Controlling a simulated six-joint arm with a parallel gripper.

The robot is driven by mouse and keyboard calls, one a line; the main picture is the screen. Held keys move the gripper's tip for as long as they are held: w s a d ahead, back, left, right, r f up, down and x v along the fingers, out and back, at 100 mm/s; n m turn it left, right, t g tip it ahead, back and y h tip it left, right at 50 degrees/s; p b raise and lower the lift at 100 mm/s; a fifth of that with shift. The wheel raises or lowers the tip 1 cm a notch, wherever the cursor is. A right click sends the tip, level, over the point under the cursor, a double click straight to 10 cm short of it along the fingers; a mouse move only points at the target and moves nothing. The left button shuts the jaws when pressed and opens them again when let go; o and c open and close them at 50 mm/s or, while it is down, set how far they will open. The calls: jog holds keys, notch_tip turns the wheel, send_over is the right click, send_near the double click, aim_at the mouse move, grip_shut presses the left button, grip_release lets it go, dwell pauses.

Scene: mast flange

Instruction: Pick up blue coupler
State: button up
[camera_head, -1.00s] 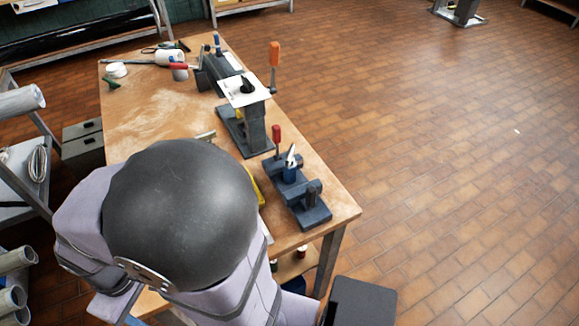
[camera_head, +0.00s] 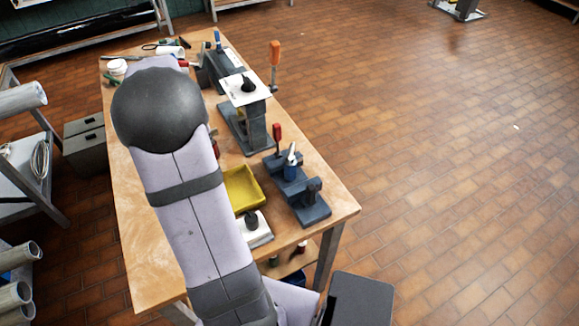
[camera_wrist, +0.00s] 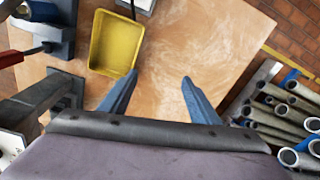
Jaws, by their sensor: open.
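In the wrist view, a blue part (camera_wrist: 42,11) shows at the top left corner beside the fixture, partly cut off. My gripper (camera_wrist: 159,82) is open in the wrist view, with two blue fingers apart and nothing between them. It hangs over bare wood, away from the fixture. In the head view my arm hides the gripper.
A yellow tray (camera_head: 243,188) lies left of the fixture and shows in the wrist view (camera_wrist: 117,43) ahead of my fingers. Pipes (camera_wrist: 285,118) lie off the table at right.

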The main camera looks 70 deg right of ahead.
jog(key=s+d+m, duration=0.2)
jog(key=s+d, duration=0.5)
jog(key=d, duration=0.4)
jog(key=m+p, duration=0.1)
jog(key=m, duration=0.1)
send_over(290, 149)
jog(key=w+d, duration=0.1)
jog(key=w, duration=0.2)
jog(key=s, duration=0.2)
jog(key=s+f, duration=0.1)
jog(key=shift+d+f, duration=0.1)
jog(key=shift+d, duration=0.3)
jog(key=f, duration=0.1)
jog(key=a+f+n+b, duration=0.1)
jog(key=f, duration=0.1)
jog(key=shift+s+a+f, duration=0.1)
jog(key=shift+s+f, duration=0.05)
jog(key=shift+f, duration=0.15)
jog(key=shift+a+f+g, duration=0.25)
jog(key=shift+f+g, duration=0.05)
jog(key=shift+f, duration=0.4)
jog(key=shift+f+p, duration=0.35)
jog(key=shift+f, duration=0.4)
jog(key=shift+a+f+p, duration=0.15)
jog(key=shift+f+p, duration=0.4)
jog(key=shift+p, duration=0.15)
jog(key=shift+f+p, duration=1)
jog(key=shift+f, duration=1.05)
